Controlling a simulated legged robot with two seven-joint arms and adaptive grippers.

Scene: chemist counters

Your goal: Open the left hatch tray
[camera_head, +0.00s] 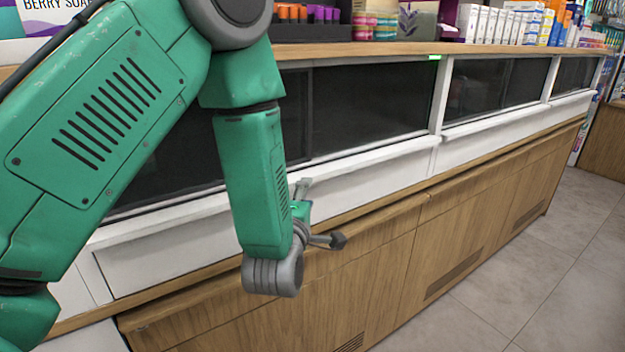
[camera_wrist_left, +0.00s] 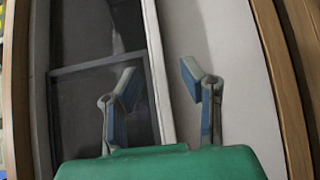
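The counter front has a row of dark glass hatches with white panels below them. The left white tray front (camera_head: 175,255) runs under the left dark window (camera_head: 370,108) and is partly hidden behind my left arm. It looks flush with the counter. My left gripper (camera_head: 322,213) is in front of the white panel, its fingers apart. In the left wrist view, the open fingers (camera_wrist_left: 158,82) face the white rim (camera_wrist_left: 155,50) between the dark window (camera_wrist_left: 85,105) and the white panel (camera_wrist_left: 235,60). Nothing is between them; contact cannot be told. My right gripper is out of view.
Wooden cabinet doors (camera_head: 390,270) lie below the white panels. The wooden countertop (camera_head: 350,49) carries boxes (camera_head: 490,22) and small coloured items. More hatches continue to the right. The tiled floor (camera_head: 530,285) on the right is clear.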

